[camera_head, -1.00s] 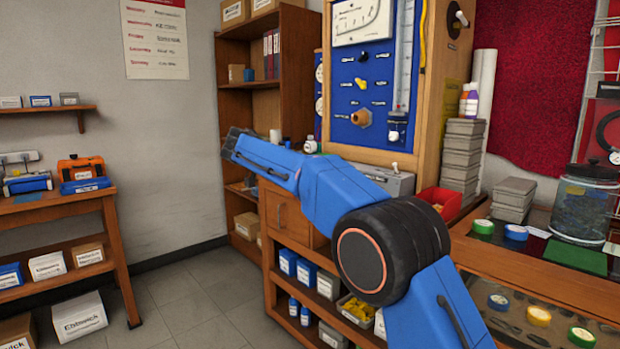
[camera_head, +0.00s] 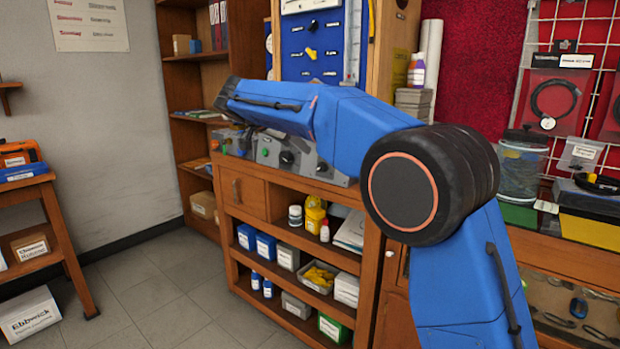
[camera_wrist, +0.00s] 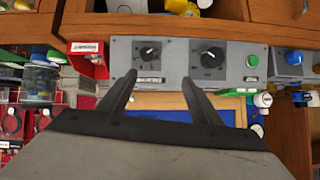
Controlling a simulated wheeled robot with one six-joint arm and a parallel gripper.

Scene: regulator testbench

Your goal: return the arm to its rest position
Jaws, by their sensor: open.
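My arm (camera_head: 360,125) is blue with a large black joint, and it reaches up and to the left across the head view. Its dark far end (camera_head: 228,92) points left in front of the shelves, and the fingertips cannot be made out there. In the wrist view my gripper (camera_wrist: 158,82) has two dark fingers spread apart with nothing between them. A grey control box (camera_wrist: 182,62) with two black knobs lies beyond the fingers. The box also shows in the head view (camera_head: 318,170), partly hidden behind my arm. I cannot tell the gap between the fingers and the box.
A wooden cabinet (camera_head: 272,226) with bottles and boxes stands below my arm. A blue panel (camera_head: 312,50) rises behind it. A glass jar (camera_head: 522,165) stands at the right on a counter. A side table (camera_head: 40,188) is at the left. Open floor (camera_head: 165,290) lies between.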

